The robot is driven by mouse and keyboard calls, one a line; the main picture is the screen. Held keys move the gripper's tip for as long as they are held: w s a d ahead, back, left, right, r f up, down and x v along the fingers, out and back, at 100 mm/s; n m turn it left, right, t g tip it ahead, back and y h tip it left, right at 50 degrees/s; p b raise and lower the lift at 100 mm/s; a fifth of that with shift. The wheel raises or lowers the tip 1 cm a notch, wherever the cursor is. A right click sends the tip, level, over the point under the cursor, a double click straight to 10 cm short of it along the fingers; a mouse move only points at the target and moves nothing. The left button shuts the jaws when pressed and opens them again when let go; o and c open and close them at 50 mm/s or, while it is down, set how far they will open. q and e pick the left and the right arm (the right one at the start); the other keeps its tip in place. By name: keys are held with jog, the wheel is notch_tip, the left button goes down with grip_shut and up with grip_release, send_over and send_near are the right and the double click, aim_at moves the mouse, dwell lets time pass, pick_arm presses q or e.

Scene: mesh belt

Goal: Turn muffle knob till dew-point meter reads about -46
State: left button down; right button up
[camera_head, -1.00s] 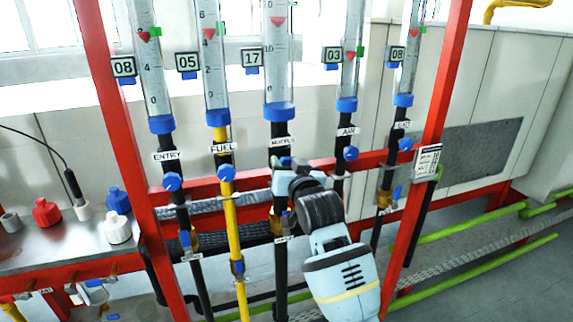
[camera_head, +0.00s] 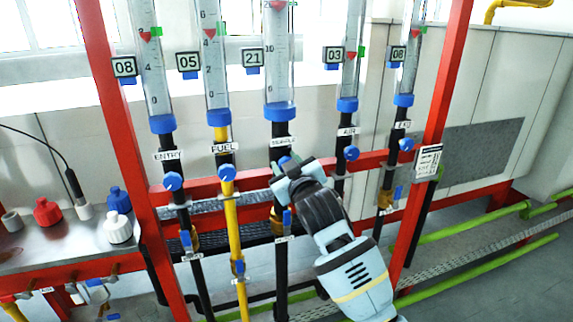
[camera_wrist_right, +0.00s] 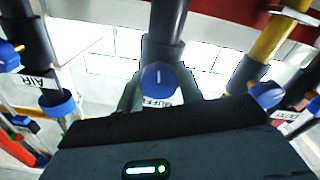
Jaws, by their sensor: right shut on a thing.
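The muffle knob is blue; in the right wrist view it (camera_wrist_right: 160,78) sits between my fingers in front of its black pipe, its white mark near upright. In the head view my right gripper (camera_head: 287,168) is shut on this knob, below the muffle label (camera_head: 284,143), and covers most of it. The muffle flow tube (camera_head: 279,70) stands above, and the display beside it (camera_head: 253,57) reads 21. The dew-point meter cannot be made out in these views. My left gripper is not in view.
Neighbouring knobs are close: fuel (camera_head: 227,173) and entry (camera_head: 172,181) to the left, air (camera_head: 351,153) to the right. A red frame (camera_head: 120,130) surrounds the tubes. A bench (camera_head: 70,240) with bottles stands at the left.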

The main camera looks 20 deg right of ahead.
dwell(0.4)
jog(key=o, duration=1)
jog(key=shift+s, duration=0.1)
jog(key=s, duration=0.7)
jog(key=shift+s+d, duration=0.15)
jog(key=shift+s, duration=0.15)
